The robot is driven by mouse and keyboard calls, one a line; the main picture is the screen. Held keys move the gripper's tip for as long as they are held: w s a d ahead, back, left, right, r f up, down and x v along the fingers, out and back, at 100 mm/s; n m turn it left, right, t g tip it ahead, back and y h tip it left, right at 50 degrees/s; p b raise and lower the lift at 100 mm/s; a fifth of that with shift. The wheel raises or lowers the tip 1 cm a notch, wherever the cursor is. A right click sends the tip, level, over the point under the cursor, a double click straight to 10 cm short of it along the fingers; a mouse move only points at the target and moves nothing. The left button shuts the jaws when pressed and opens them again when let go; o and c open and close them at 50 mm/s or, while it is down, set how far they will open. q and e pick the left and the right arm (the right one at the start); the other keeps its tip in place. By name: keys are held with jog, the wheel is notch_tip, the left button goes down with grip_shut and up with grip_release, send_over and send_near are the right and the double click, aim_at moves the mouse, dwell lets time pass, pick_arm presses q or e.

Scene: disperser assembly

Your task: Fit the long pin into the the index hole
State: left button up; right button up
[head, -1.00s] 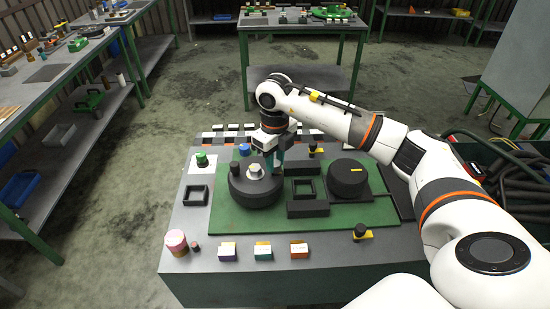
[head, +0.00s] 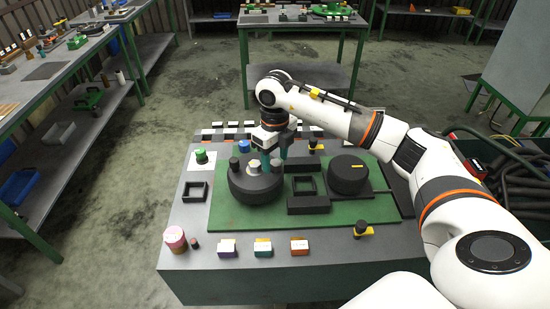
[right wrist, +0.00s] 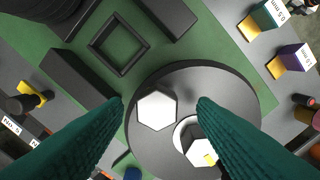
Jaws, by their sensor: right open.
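The black round disc (head: 255,187) lies on the green board (head: 330,222). A pale hexagonal-headed piece (head: 276,163) stands on the disc's right side; it also shows in the right wrist view (right wrist: 156,110). I cannot tell whether this is the long pin, and the hole under it is hidden. A second hexagonal head (head: 254,168) with a yellow mark sits in a pale ring nearer the disc's middle. A black knob (head: 234,164) stands at its left. My right gripper (head: 274,157), with teal fingers, is open around the first hexagonal head, apart from it. My left gripper is out of view.
A black square frame (head: 304,187), dark blocks (head: 308,206) and a black cylinder (head: 349,178) stand right of the disc. Black-and-yellow knobs (head: 361,229) and small coloured blocks (head: 299,246) lie around the board.

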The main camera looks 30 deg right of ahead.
notch_tip(320, 180, up, 12)
jog(key=b, duration=0.2)
jog(key=shift+f, duration=0.2)
jog(key=shift+s+f, duration=0.1)
dwell(0.4)
